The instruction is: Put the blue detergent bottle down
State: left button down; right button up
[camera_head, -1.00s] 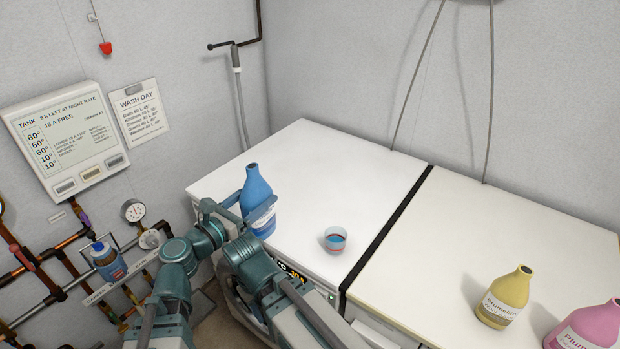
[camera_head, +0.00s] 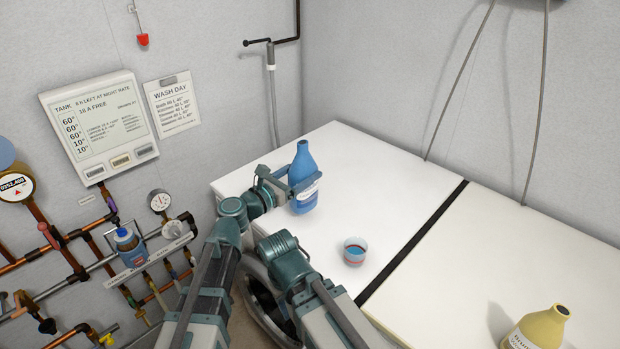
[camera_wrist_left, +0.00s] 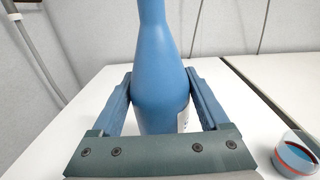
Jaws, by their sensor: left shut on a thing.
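The blue detergent bottle (camera_head: 303,172) stands upright over the left white machine top (camera_head: 345,145), near its left edge. My left gripper (camera_head: 289,190) is shut on the bottle's body, with one finger on each side. In the left wrist view the blue bottle (camera_wrist_left: 160,85) fills the middle between the two fingers of my left gripper (camera_wrist_left: 160,103). Its base is hidden there behind the gripper's bar, and I cannot tell if it touches the top. My right gripper is not in view.
A small clear cup with blue liquid (camera_head: 355,251) stands on the top in front of the bottle, to its right. A yellow bottle (camera_head: 540,328) stands on the right machine top (camera_head: 500,250). The top behind the bottle is clear. Pipes and gauges (camera_head: 160,201) are at the left wall.

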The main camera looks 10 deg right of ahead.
pick_arm(q)
jog(key=shift+w+d, duration=0.15)
jog(key=shift+w, duration=0.1)
jog(key=shift+w+d+f, duration=0.1)
jog(key=shift+w+d, duration=0.45)
jog(key=shift+w, duration=0.2)
notch_tip(320, 180, down, 3)
jog(key=b, duration=0.3)
jog(key=shift+d, duration=0.1)
jog(key=shift+f+b, duration=0.25)
jog(key=shift+b, duration=0.1)
jog(key=shift+f, duration=0.2)
grip_release()
